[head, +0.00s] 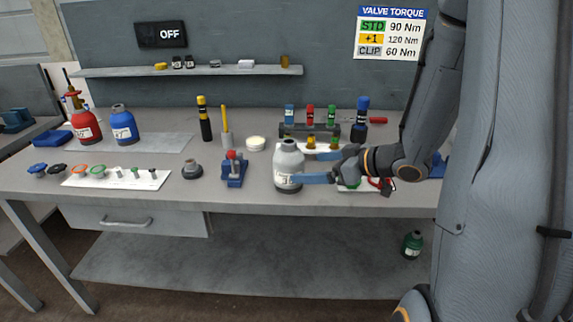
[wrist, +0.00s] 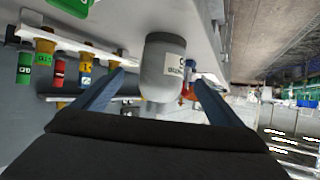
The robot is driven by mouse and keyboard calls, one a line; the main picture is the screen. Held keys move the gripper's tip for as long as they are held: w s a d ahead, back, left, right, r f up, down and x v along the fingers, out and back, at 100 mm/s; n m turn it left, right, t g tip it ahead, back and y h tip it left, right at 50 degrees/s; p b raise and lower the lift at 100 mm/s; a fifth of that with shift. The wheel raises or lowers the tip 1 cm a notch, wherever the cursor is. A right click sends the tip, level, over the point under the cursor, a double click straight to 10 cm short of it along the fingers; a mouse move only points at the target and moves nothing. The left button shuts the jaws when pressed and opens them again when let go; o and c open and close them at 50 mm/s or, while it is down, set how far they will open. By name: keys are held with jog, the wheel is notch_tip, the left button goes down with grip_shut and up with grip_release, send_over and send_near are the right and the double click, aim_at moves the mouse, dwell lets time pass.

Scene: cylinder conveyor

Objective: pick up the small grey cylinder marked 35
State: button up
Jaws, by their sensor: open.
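The small grey cylinder (head: 288,165) stands upright near the front edge of the workbench. It has a rounded shoulder, a dark base and a white label, which is too small to read surely. My gripper (head: 301,167) reaches in from the right at the height of its body. In the wrist view the grey cylinder (wrist: 163,68) shows between the two fingertips (wrist: 158,78), one finger on each side. I cannot tell whether either finger touches it.
A blue clamp-like tool (head: 233,172) stands left of the cylinder. A rack (head: 296,129) with coloured small bottles stands behind it. Red (head: 85,125) and blue (head: 123,126) cylinders stand at the far left. A green cylinder (head: 412,244) sits on the lower shelf (head: 250,255).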

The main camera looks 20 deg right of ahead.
aim_at(302, 167)
jog(key=shift+a+p+x, duration=0.25)
jog(key=shift+p+x, duration=0.45)
jog(key=shift+x, duration=2.85)
jog(key=shift+s+r, duration=0.15)
jog(key=shift+r, duration=0.05)
jog(key=c, duration=1.7)
jog(key=shift+c, duration=1.2)
jog(key=shift+r, duration=0.15)
